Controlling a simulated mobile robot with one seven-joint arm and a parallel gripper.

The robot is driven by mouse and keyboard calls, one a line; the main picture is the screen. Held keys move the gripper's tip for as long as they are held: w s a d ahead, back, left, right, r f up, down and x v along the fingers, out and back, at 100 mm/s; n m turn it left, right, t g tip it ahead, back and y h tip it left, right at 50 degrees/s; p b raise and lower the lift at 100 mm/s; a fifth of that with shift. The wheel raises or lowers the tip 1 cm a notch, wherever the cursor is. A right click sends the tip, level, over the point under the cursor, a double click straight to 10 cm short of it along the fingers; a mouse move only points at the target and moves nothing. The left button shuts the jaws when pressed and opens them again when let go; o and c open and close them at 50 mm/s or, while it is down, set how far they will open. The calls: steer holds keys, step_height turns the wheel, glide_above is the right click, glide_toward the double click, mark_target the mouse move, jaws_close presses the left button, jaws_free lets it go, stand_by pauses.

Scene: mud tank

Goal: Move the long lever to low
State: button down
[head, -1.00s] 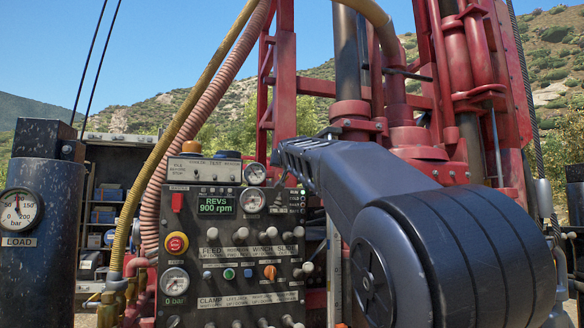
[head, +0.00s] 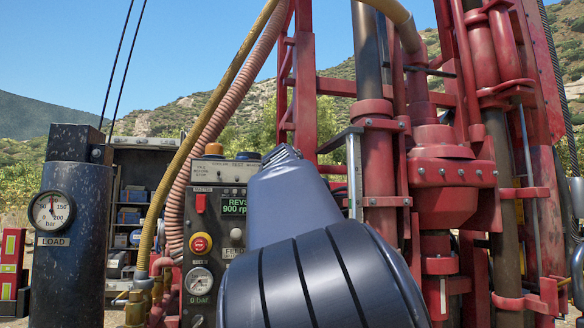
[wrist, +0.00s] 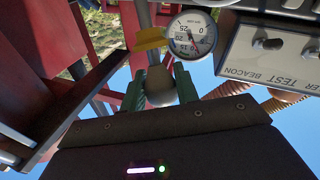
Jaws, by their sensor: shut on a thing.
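In the wrist view my gripper (wrist: 160,87) has its green fingers closed on either side of a rounded grey knob (wrist: 160,90), which looks like the end of the long lever. A yellow part (wrist: 150,39) shows just beyond the fingers, beside a round dial gauge (wrist: 190,36). In the head view my arm covers the gripper, the lever and much of the control panel (head: 200,270).
The panel's display (head: 234,205) reads 900 rpm, with a red and yellow stop button (head: 201,243) below left. A test beacon box (wrist: 270,48) is close to my gripper. The red drill mast (head: 445,185) stands right. A dark column (head: 75,235) stands left, near hoses.

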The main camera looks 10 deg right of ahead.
steer(key=shift+a+f, duration=0.1)
steer(key=shift+a, duration=0.1)
stand_by(0.4)
steer(key=c, duration=1.1)
jaws_free()
steer(key=v, duration=1)
steer(key=shift+s+a+f, duration=0.1)
steer(key=shift+s, duration=0.3)
steer(key=s+d+f+g+y, duration=0.15)
steer(key=d+f, duration=0.25)
steer(key=f, duration=0.5)
steer(key=s+d+f+m+g, duration=0.1)
steer(key=d+f+g, duration=0.2)
steer(key=f, duration=0.5)
steer(key=s+d+f+g, duration=0.2)
steer(key=d+f+g, duration=0.15)
steer(key=f, duration=0.55)
steer(key=s+f+g+y, duration=0.1)
steer(key=s+f+g, duration=0.1)
steer(key=f, duration=0.5)
steer(key=s+d+f+n+g+y, duration=0.1)
steer(key=s+f, duration=0.3)
steer(key=f, duration=0.4)
steer(key=s+f+g+y, duration=0.2)
steer(key=s+f+g, duration=0.1)
steer(key=f, duration=0.5)
steer(key=shift+s+d, duration=0.3)
steer(key=shift+s, duration=0.35)
